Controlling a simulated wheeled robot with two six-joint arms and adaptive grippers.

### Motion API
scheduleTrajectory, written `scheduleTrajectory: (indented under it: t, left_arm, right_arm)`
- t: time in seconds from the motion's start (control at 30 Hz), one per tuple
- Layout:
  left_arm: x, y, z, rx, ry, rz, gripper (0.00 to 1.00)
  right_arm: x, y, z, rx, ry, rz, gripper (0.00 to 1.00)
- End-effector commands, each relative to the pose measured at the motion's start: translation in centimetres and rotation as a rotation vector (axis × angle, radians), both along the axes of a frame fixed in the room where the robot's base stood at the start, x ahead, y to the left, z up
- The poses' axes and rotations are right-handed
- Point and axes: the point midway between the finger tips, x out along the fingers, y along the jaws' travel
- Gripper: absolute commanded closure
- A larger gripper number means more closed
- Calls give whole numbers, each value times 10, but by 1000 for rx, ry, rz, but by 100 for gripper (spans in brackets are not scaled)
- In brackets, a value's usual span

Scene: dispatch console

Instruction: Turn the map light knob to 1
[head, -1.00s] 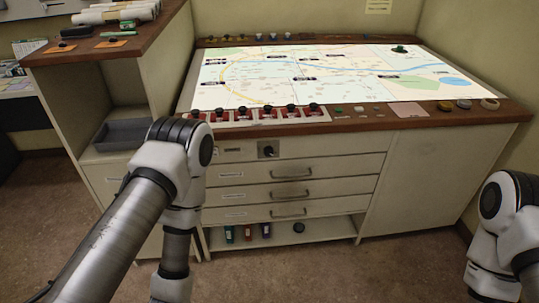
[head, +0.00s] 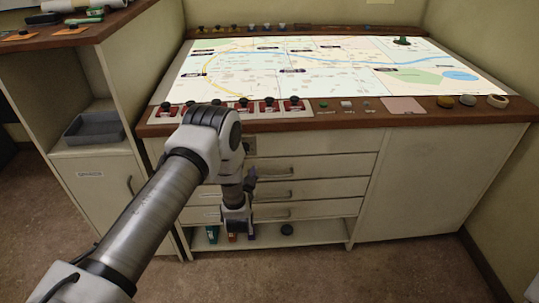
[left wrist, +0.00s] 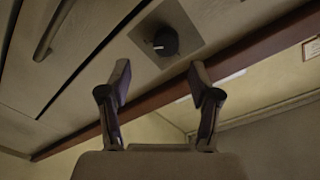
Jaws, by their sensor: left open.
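The map light knob (left wrist: 165,41) is a dark round knob on a square grey plate, with a white mark on its left side in the left wrist view. Its numbers are not readable. In the head view my arm hides the knob, and only part of its plate (head: 250,146) shows. My right gripper is out of view.
The lit map table (head: 330,65) has a wooden front rim with red-based switches (head: 244,104) and small items. Drawers with a handle (head: 275,171) lie below the knob's panel. A grey tray (head: 95,127) sits in the left cabinet. The floor in front is clear.

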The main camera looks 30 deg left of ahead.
Motion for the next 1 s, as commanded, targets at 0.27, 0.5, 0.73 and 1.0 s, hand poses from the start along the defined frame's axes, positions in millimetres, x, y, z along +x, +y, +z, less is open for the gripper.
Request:
scheduleTrajectory:
  t: [0.27,0.5,0.73,1.0]
  left_arm:
    - [45,22,4,-1,-5,-2,37]
    - [65,32,2,-2,0,-3,37]
    - [65,32,2,-3,1,-4,55]
    - [65,32,2,-4,1,-4,97]
  right_arm:
    - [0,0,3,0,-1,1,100]
    - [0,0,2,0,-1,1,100]
    - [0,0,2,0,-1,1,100]
    - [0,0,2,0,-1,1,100]
